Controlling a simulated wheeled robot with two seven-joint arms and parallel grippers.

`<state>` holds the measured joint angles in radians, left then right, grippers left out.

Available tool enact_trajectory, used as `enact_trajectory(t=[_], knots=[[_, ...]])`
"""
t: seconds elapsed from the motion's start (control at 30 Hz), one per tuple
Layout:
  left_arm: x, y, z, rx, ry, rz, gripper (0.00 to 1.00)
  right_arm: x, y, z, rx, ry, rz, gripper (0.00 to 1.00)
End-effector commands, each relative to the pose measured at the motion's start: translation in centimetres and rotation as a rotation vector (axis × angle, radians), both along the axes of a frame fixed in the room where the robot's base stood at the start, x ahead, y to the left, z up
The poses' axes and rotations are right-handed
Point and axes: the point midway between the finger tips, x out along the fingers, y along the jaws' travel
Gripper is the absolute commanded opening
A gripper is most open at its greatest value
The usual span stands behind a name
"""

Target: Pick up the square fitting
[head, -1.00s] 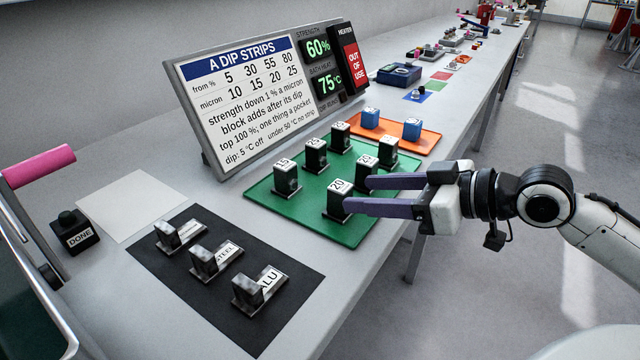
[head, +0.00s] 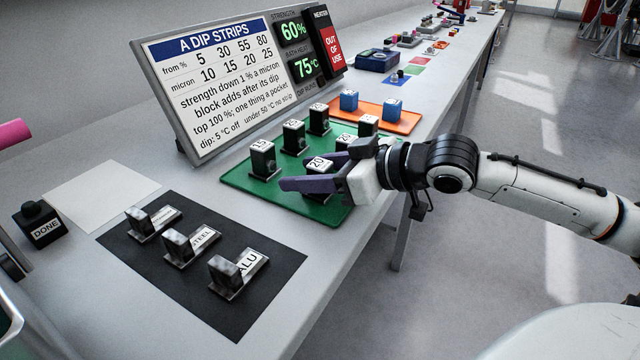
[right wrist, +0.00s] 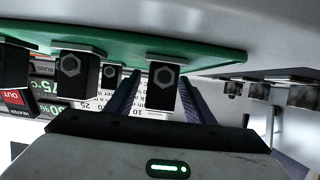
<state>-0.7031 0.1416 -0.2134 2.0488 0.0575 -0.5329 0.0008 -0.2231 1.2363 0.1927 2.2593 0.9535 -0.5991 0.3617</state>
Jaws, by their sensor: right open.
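No piece is marked as the square fitting, so I cannot tell which it is. Several black blocks with numbered white tops stand upright on a green mat (head: 235,181). Three metal pieces, one labelled STEEL (head: 190,246) and one ALU (head: 235,275), lie on a black mat (head: 135,258).
An orange tray (head: 398,123) with blue blocks (head: 349,100) lies behind the green mat. A sign board (head: 215,85) stands along the back. A DONE button (head: 42,228) and a blank white sheet (head: 98,193) are at left. Other black blocks crowd the gripper.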

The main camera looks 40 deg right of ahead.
Motion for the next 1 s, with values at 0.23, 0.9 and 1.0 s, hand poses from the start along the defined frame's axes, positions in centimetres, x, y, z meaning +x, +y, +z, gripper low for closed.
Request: enact_trajectory(t=[0.23,0.9,1.0], knots=[[0.15,0.03,0.04,-0.001,-0.006,0.000,0.31,0.98,0.44,-0.34,-0.001,-0.002,0.001,0.48],[0.19,0.07,0.09,-0.001,-0.008,0.000,0.31,1.04,0.52,-0.32,-0.001,-0.003,0.002,0.00],[0.18,0.07,0.09,-0.001,-0.008,0.000,0.31,1.04,0.52,-0.32,-0.001,-0.003,0.002,0.00]])
